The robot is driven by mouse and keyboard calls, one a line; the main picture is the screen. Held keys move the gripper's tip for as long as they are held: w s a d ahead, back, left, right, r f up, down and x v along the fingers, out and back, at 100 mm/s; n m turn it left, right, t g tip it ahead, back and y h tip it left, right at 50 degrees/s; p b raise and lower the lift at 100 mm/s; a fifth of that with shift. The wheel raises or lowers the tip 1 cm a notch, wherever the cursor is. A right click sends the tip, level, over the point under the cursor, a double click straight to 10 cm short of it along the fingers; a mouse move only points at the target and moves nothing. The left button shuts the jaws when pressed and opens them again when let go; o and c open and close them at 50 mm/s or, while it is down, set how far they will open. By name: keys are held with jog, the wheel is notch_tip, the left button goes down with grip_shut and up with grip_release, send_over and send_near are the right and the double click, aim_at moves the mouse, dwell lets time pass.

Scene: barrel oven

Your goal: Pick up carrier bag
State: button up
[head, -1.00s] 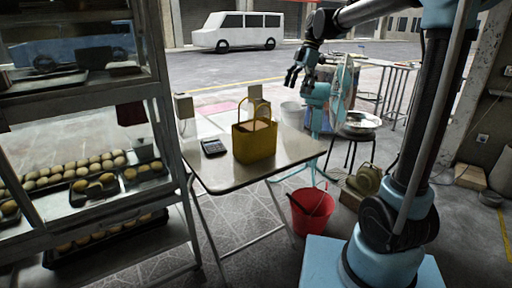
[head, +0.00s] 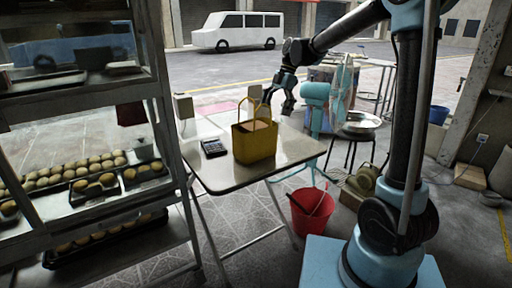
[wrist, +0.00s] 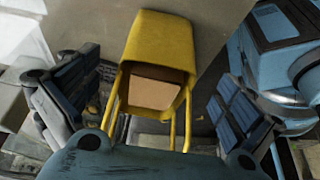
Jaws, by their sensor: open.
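The carrier bag (head: 254,142) is a yellow bag with upright loop handles, standing on the small folding table (head: 222,179). Something flat and tan shows inside its mouth. In the wrist view the bag (wrist: 158,42) is seen from above, with its handles reaching toward the camera. My gripper (head: 277,104) is above and just right of the bag in the head view. In the wrist view my gripper (wrist: 160,105) is open, with one finger to each side of the bag and its handles. No hold on the bag shows.
A black calculator (head: 213,148) lies on the table left of the bag. A glass-sided rack with trays of buns (head: 88,180) stands at left. A red bucket (head: 312,212) is on the floor at right. A stool with a metal basin (head: 361,122) stands behind it.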

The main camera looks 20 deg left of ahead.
jog(key=shift+x, duration=3.7)
jog(key=shift+w, duration=0.1)
jog(key=c, duration=0.9)
